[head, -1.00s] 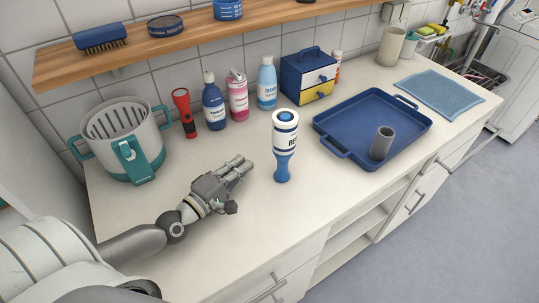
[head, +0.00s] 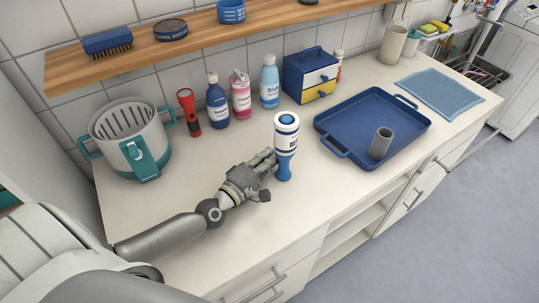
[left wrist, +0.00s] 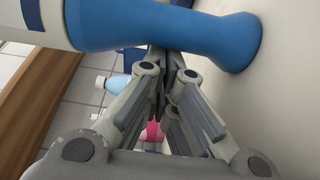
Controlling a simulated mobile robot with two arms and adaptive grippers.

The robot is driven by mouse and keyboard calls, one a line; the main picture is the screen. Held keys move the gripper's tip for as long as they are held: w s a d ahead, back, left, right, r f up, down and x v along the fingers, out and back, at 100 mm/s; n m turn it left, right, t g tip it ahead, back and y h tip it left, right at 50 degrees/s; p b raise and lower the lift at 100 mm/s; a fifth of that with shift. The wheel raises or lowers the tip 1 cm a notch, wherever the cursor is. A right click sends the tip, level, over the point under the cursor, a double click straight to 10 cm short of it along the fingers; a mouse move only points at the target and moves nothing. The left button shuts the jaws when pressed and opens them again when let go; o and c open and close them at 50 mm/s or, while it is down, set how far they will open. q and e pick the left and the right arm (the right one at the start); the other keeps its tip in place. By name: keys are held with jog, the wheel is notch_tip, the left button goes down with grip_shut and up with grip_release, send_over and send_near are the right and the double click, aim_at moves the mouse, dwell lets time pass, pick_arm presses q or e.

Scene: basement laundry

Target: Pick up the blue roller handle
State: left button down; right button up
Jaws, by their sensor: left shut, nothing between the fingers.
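The blue roller handle (head: 285,165) stands upright on the white counter, its blue grip at the bottom and a white labelled roller (head: 286,133) with a blue top above it. My left gripper (head: 274,159) is low over the counter, just left of the blue grip. In the left wrist view, the blue handle (left wrist: 215,38) crosses the top of the picture just beyond my fingertips (left wrist: 163,62). The fingers are together with nothing between them. I cannot tell whether they touch the handle. My right gripper is not in view.
A blue tray (head: 350,113) holding a grey cup (head: 381,142) lies to the right. Bottles (head: 241,97), a red flashlight (head: 189,112) and a small drawer box (head: 309,77) stand behind. A white-and-teal basket (head: 130,140) is at left. The counter in front is clear.

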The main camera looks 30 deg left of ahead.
aim_at(285, 166)
pick_arm(q)
jog(key=s+d+p, duration=0.2)
jog(key=d, duration=0.1)
jog(key=d+p, duration=0.1)
jog(key=shift+s+d+r, duration=0.15)
jog(key=shift+s+d, duration=0.25)
jog(key=s+d, duration=0.1)
jog(key=d, duration=0.1)
jog(key=s+d+p, duration=0.1)
jog(key=s+d, duration=0.1)
jog(key=d, duration=0.1)
jog(key=s+d, duration=0.2)
jog(key=d, duration=0.1)
jog(key=shift+d+p, duration=0.2)
jog(key=shift+p, duration=0.1)
jog(key=shift+s+d+f, duration=0.15)
jog(key=shift+d+f, duration=0.05)
jog(key=shift+d, duration=0.05)
jog(key=shift+s, duration=0.1)
